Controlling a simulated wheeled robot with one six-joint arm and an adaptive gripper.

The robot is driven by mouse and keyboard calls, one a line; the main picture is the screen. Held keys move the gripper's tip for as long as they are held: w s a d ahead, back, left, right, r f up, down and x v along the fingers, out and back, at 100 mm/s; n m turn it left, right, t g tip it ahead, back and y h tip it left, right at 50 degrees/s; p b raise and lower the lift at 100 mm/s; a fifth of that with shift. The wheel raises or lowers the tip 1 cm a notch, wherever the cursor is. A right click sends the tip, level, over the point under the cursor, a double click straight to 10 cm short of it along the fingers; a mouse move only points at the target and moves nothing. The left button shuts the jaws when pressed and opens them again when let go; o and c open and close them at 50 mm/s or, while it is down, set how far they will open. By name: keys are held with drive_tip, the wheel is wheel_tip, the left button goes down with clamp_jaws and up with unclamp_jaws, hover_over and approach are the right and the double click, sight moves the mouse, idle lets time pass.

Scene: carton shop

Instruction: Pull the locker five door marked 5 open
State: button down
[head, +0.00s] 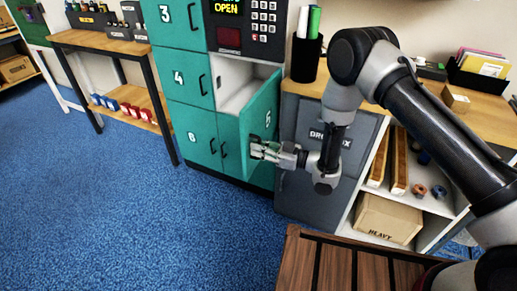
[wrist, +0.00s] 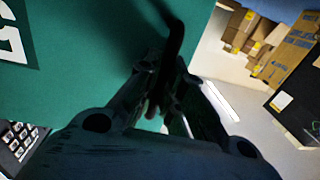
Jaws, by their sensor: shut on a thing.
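The locker five door (head: 258,108) is teal and stands partly open, swung out from its compartment, with its 5 marking facing right. The pale compartment interior (head: 238,92) shows behind it. My gripper (head: 256,149) is at the outer face of the door, near its free edge. In the wrist view the teal door (wrist: 85,50) fills the upper left, with part of a white marking at the far left. The dark handle (wrist: 176,38) runs down between my gripper's fingers (wrist: 160,95), which are shut on it. The exact finger contact is in shadow.
Locker doors 3 (head: 180,20), 4 (head: 190,75) and 6 (head: 193,135) are closed. A keypad panel reading OPEN (head: 228,8) is above. A grey drop-box cabinet (head: 303,190) stands close to the right. Blue carpet (head: 130,220) is clear at front left.

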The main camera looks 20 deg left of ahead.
drive_tip(key=c, duration=1.8)
unclamp_jaws()
drive_tip(key=d, duration=0.8)
drive_tip(key=s+d, duration=0.1)
drive_tip(key=d, duration=0.3)
